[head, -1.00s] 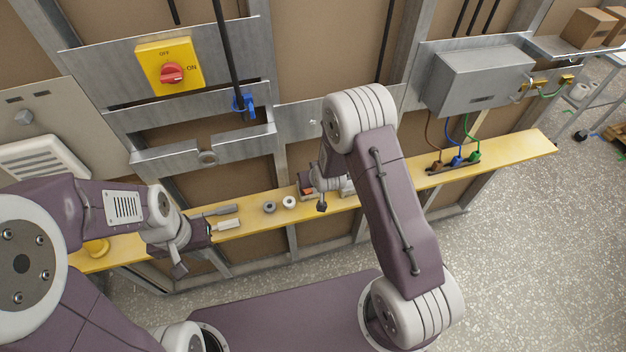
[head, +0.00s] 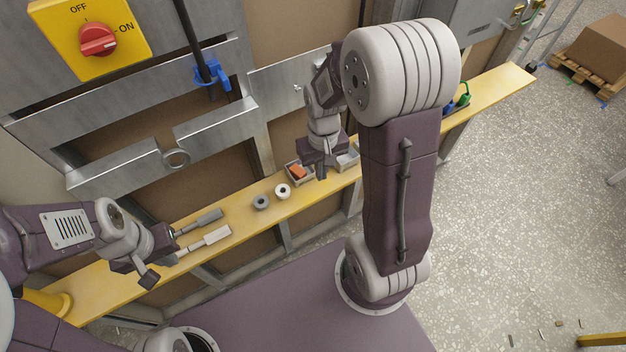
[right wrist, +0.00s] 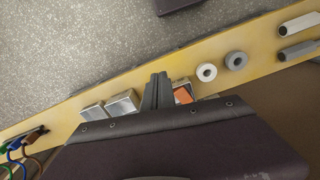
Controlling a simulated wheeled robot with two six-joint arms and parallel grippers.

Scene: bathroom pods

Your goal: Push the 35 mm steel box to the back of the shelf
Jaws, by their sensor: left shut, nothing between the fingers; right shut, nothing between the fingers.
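The yellow shelf (head: 235,221) runs along the wall. An open steel box with orange contents (head: 298,172) stands on it, and it also shows in the right wrist view (right wrist: 183,92). Two plain steel boxes (right wrist: 123,104) (right wrist: 93,112) stand side by side left of my gripper in that view. One of these shows partly behind my right arm in the head view (head: 347,159). I cannot tell which box is 35 mm. My right gripper (head: 321,172) is shut and empty, between the orange-filled box and the plain ones (right wrist: 158,92). My left gripper (head: 149,279) is shut and empty by the shelf's front left.
A grey roll (head: 261,202) and a white roll (head: 283,191) stand left of the boxes.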

